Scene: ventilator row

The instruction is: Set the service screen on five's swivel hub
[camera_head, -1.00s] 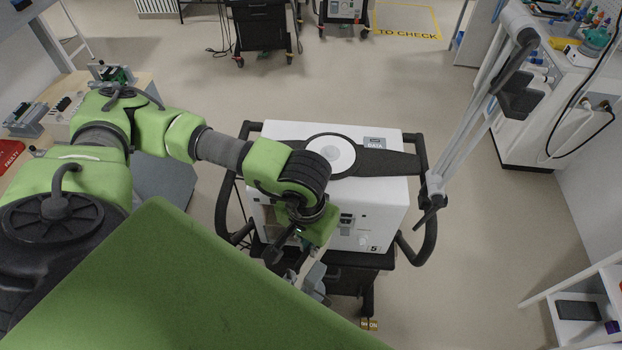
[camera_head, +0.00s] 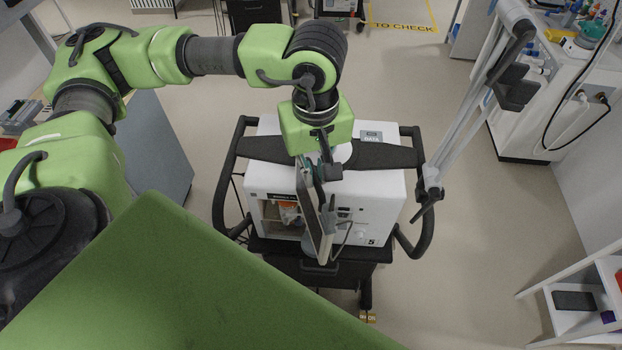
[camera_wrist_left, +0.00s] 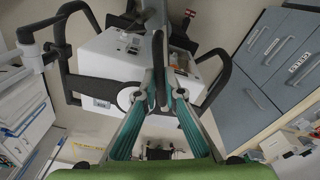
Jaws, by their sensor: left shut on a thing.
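Ventilator five (camera_head: 385,195) is a white box with a "5" on its front, on a black cart. The swivel hub (camera_head: 343,152) is a pale disc on a dark crossbar on its top, partly hidden behind my left gripper. The hub also shows in the left wrist view (camera_wrist_left: 124,98). My left gripper (camera_head: 322,172) is shut on the service screen (camera_head: 316,215), a thin panel seen nearly edge-on. The screen hangs upright before the ventilator's front, its lower end below the hub. In the left wrist view the gripper's teal fingers (camera_wrist_left: 158,100) close on it. My right gripper is not in view.
Black handles (camera_head: 425,235) flank the ventilator. A jointed grey arm (camera_head: 470,110) rises at its right. A white cabinet (camera_head: 545,105) stands at the right and a shelf (camera_head: 580,300) at the lower right.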

